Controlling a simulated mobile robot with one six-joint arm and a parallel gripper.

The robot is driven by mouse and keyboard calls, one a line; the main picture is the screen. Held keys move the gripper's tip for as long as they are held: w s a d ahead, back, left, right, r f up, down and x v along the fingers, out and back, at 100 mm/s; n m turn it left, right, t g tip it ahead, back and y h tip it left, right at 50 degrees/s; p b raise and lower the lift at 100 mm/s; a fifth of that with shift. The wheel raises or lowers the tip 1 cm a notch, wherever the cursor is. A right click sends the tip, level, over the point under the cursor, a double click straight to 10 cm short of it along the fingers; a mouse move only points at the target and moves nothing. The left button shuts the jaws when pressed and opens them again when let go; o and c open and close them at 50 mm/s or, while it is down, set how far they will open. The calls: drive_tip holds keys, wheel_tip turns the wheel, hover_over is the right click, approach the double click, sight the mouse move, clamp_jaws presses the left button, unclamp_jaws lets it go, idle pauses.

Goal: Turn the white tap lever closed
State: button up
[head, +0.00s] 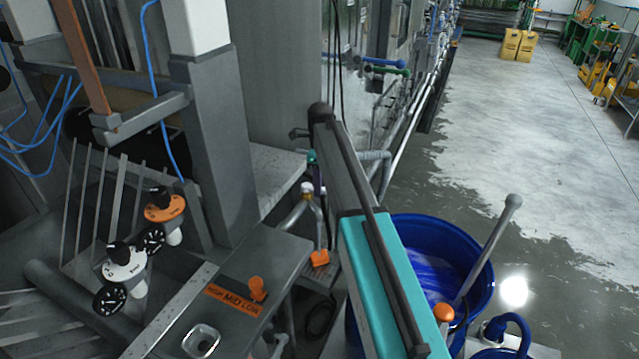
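A small white piece, which looks like the tap lever (307,187), sits on top of a pale, brass-coloured pipe (293,214) left of the long dark and teal arm. It is too small to tell how far the lever is turned. The arm, which looks like mine, runs from the bottom middle up to a dark rounded joint. A small teal and purple part just below that joint, probably my gripper (315,172), is close to the white lever. The arm partly covers it. I cannot tell whether its fingers are open or touch the lever.
A blue barrel (480,292) with a grey-handled rod stands right of the arm. A grey panel (262,262) with an orange knob and two gauge regulators (124,264) (165,207) are at left. Wet floor (530,160) is open at right.

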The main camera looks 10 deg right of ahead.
clamp_jaws()
drive_tip(key=shift+a, duration=0.2)
drive_tip(key=shift+d, duration=0.1)
